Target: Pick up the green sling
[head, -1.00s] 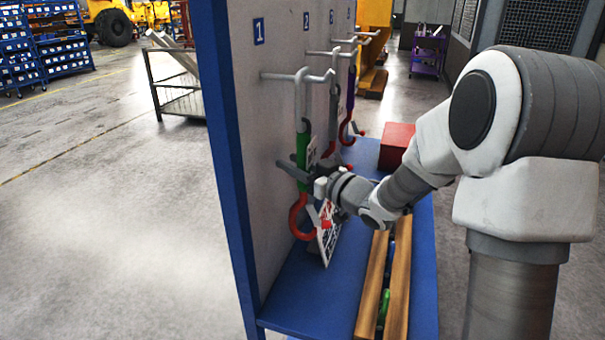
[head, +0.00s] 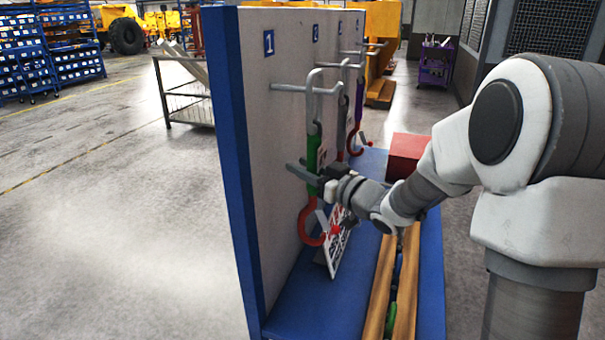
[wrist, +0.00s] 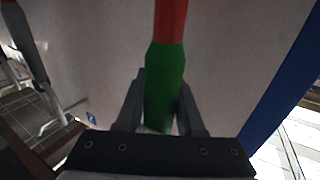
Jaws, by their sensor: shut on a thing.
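The green sling (head: 313,152) hangs upright beside the board, in line with the peg marked 1 (head: 290,88). It has a grey upper loop (head: 313,105), a green middle and a red hook (head: 307,229) at the bottom. The loop's top stands a little above the peg; whether it still touches the peg I cannot tell. My gripper (head: 310,177) is shut on the green part. In the wrist view the green part (wrist: 165,80) sits between my gripper's fingers (wrist: 163,100), with red above it.
Other slings (head: 342,110) hang on pegs farther along the board (head: 258,190). A white sign with red and black print (head: 338,242) leans behind the hook. The blue shelf (head: 300,312) holds a red box (head: 407,150) and wooden beams (head: 379,285).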

